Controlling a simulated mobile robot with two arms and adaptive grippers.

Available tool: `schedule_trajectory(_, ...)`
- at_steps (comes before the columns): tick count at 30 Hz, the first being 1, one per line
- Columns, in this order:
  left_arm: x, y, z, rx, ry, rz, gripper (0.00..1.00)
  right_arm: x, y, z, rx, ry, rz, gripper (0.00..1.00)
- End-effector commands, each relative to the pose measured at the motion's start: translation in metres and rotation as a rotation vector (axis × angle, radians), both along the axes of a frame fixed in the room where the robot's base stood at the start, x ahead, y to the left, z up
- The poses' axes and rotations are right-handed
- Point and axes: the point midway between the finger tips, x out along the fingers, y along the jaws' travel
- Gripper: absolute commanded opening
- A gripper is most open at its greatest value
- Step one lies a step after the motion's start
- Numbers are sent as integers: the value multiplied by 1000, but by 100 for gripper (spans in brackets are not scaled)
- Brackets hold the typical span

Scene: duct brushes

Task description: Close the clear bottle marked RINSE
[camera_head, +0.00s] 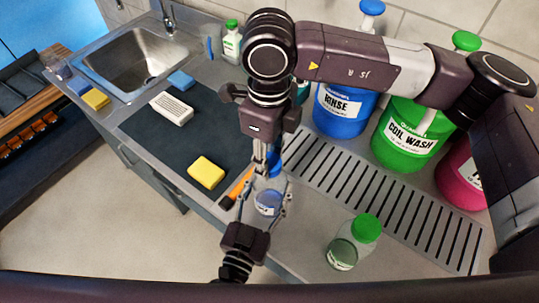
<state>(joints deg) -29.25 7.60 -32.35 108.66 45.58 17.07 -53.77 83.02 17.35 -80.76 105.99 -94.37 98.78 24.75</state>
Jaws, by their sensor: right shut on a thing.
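The clear bottle (268,203) with a blue-and-white label stands upright near the front edge of the counter; its lettering is too small to read. My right gripper (266,172) points down over it and is shut on the blue cap (275,164). The cap is at the bottle's top, partly hidden by the fingers; I cannot tell whether it is seated on the neck. My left gripper (264,204) reaches in from the front with a finger on either side of the bottle; whether both touch it is unclear.
A green-capped clear bottle (352,244) stands to the right. Behind are a slotted drain (380,200), a blue RINSE jug (342,112) and a green COIL WASH jug (405,135).

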Motion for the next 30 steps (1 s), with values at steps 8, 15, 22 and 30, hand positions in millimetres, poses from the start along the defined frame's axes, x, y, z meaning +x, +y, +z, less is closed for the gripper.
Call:
schedule_trajectory(8, 0, 0, 0, 1, 0, -1, 0, 1, 0, 0, -1, -2, -489, 7)
schedule_trajectory(15, 0, 0, 0, 1, 0, -1, 0, 1, 0, 0, 0, -3, -499, 43)
schedule_trajectory(22, 0, 0, 0, 0, 0, -1, 0, 0, 0, 0, -1, -2, -497, 56)
schedule_trajectory(30, 0, 0, 0, 0, 0, -1, 0, 1, 0, 7, 1, -4, -496, 56)
